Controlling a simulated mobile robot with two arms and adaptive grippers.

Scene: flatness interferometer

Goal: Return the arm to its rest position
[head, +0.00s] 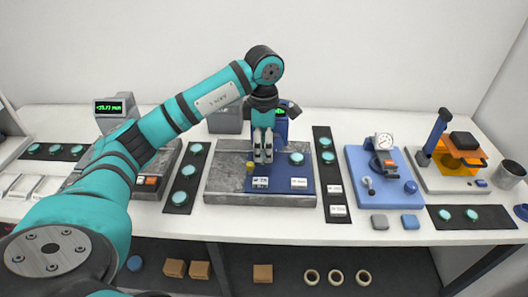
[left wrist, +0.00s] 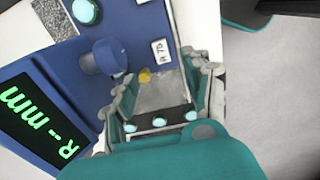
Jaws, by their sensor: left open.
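My left arm reaches in from the left in the head view. Its left gripper (head: 263,154) points down over the grey stone plate (head: 228,180) at the middle of the bench. In the left wrist view the left gripper (left wrist: 168,92) shows its two fingers spread apart with nothing between them. A small yellow knob (head: 249,166) lies just left of the fingers in the head view, and it also shows in the left wrist view (left wrist: 145,75). My right gripper is in neither view.
A blue display unit (head: 282,130) stands right behind the gripper; its green readout (left wrist: 38,118) shows close by. A blue dial gauge stand (head: 358,165), an orange-and-black press (head: 460,157) and dark strips with teal discs (head: 187,172) fill the bench. Free room lies above.

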